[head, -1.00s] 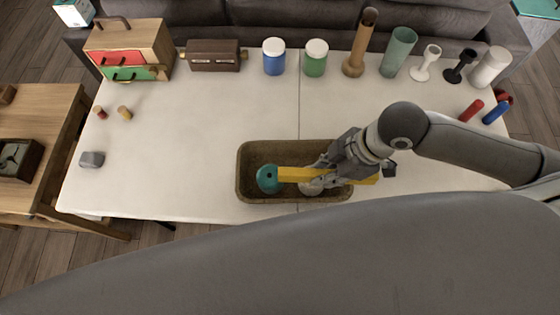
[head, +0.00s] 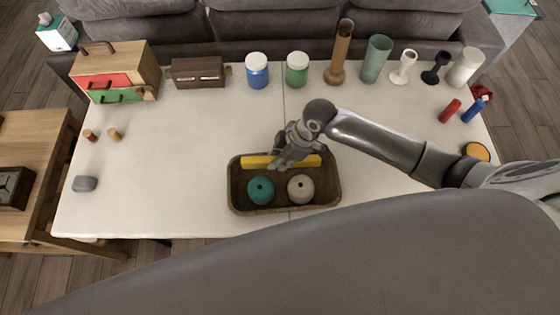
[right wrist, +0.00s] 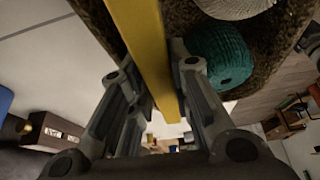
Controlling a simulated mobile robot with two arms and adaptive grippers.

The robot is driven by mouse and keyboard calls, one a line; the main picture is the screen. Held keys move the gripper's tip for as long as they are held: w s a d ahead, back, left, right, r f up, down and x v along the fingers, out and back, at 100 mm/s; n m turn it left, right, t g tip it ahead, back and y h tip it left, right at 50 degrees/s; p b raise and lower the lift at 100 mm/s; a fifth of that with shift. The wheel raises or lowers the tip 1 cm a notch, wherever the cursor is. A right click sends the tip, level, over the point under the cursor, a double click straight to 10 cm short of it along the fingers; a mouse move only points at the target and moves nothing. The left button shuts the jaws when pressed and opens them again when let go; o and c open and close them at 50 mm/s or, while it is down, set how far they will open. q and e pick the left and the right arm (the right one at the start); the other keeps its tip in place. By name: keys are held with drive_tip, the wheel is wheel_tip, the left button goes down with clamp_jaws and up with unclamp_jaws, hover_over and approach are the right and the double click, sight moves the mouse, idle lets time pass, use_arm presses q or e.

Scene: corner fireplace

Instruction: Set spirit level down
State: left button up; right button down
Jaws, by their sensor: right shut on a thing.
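The yellow spirit level (head: 257,162) lies crosswise along the far side of the brown basket (head: 236,206). My right gripper (head: 284,160) is shut on its middle. In the right wrist view the yellow bar (right wrist: 148,50) runs between the two fingers (right wrist: 167,112). I cannot tell whether the level rests in the basket or hangs just above its floor. A teal yarn ball (head: 261,191) and a pale yarn ball (head: 300,188) sit in the basket, nearer than the level. My left gripper is not in view.
The basket stands on a white table (head: 180,150) with clear room to its left. Jars (head: 257,72), vases (head: 376,60) and candle holders line the far edge. Red (head: 450,111) and blue cylinders stand at the right. A grey block (head: 84,184) lies at the left.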

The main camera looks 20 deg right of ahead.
wheel_tip(320, 180, down, 2)
drive_tip(key=shift+s+f+p, duration=0.15)
drive_tip(key=shift+f+p, duration=0.1)
drive_tip(key=shift+p, duration=0.05)
drive_tip(key=shift+f+b, duration=0.35)
drive_tip(key=shift+f, duration=0.3)
drive_tip(key=c, duration=1.6)
unclamp_jaws()
drive_tip(key=shift+r, duration=0.2)
drive_tip(key=v, duration=1.3)
drive_tip(key=shift+a+b, duration=0.2)
drive_tip(key=shift+b, duration=0.1)
